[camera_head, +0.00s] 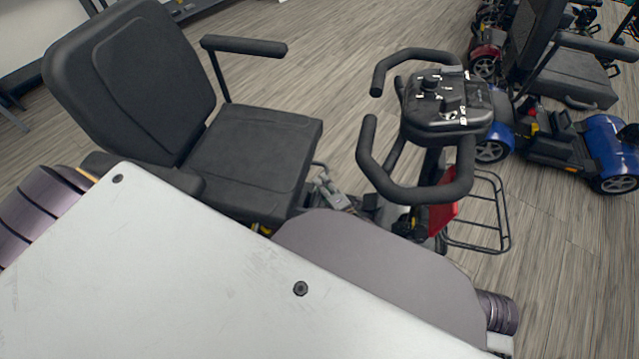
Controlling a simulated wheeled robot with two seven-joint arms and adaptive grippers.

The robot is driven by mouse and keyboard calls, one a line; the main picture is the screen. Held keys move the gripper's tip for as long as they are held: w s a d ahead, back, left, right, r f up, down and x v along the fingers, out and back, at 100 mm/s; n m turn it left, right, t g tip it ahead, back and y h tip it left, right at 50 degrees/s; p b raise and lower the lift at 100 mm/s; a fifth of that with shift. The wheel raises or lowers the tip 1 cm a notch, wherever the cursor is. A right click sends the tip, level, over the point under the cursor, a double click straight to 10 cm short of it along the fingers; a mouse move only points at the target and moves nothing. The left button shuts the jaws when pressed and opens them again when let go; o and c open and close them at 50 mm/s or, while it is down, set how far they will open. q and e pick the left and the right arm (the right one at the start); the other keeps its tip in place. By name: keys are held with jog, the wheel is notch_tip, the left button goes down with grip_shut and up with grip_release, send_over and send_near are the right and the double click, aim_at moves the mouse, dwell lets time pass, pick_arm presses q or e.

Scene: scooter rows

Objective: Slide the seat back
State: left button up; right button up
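The black padded seat (258,150) of the nearest scooter is at the left centre, with its backrest (135,80) upright behind it. A raised armrest (245,46) is on its far side and another (145,172) on its near side. Small light-grey jointed parts, which look like my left gripper (325,190), show by the seat's front edge, low and partly hidden by my own body. I cannot tell whether its fingers are open or touch anything. No seat lever can be made out. My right gripper is not in view.
The scooter's tiller with looped handlebars (415,190) and control panel (447,100) stands right of the seat, with a wire basket (490,215) in front. A blue scooter (560,140) stands at right. Wooden floor (570,270) is clear at lower right. My white body panel covers the lower left.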

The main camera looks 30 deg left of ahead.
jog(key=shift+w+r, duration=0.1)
pick_arm(q)
grip_shut()
dwell(0.3)
jog(key=shift+a, duration=0.15)
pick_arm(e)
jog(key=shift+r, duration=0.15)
pick_arm(q)
jog(key=shift+s+a+r+p, duration=0.15)
jog(key=shift+a+p, duration=0.2)
jog(key=shift+p, duration=0.2)
jog(key=s+a+p, duration=0.2)
jog(key=a+p, duration=0.5)
jog(key=a, duration=0.2)
jog(key=shift+a+p, duration=0.2)
jog(key=shift+p, duration=0.15)
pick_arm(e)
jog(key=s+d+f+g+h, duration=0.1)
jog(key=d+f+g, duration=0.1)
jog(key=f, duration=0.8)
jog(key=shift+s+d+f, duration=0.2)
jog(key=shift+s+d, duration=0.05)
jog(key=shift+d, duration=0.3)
